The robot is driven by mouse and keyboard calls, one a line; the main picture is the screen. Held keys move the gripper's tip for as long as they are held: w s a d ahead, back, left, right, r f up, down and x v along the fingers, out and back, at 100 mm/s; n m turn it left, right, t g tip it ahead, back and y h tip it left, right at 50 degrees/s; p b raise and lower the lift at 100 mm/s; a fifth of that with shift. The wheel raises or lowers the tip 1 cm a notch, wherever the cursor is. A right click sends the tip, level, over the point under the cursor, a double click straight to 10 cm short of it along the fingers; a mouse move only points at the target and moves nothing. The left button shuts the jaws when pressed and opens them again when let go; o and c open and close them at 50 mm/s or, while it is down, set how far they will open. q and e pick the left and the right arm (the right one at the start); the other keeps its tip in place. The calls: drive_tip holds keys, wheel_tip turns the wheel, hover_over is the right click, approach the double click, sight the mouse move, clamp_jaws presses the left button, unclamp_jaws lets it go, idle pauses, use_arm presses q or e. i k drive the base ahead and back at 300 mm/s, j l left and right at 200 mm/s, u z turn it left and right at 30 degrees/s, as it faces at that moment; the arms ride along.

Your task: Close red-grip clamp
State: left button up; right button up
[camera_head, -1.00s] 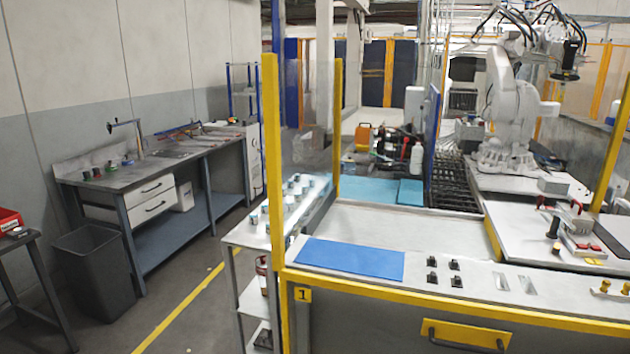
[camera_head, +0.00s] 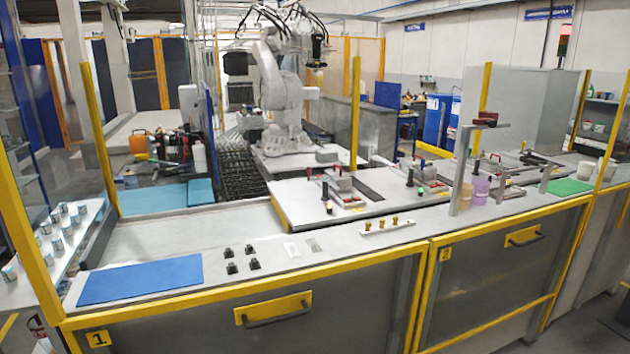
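Several small clamps with red grips stand on the work plates along the cell's front. One fixture (camera_head: 342,187) with upright red grips and a black post sits on the nearest white plate (camera_head: 290,205). A second fixture (camera_head: 428,187) with red grips stands to its right. More red grips (camera_head: 495,158) show farther right. I cannot tell which clamp the task means, and they are too small to tell open from closed. Neither of my grippers is in view.
A yellow-framed bench runs across the front, with a blue mat (camera_head: 142,279) and drawer handles (camera_head: 273,308). A clear panel with yellow posts stands at left. A white robot arm (camera_head: 275,90) is behind the plates. A purple cup (camera_head: 480,190) and green mat (camera_head: 568,187) are right.

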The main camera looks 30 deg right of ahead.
sight(325, 178)
drive_tip(key=z, duration=1.05)
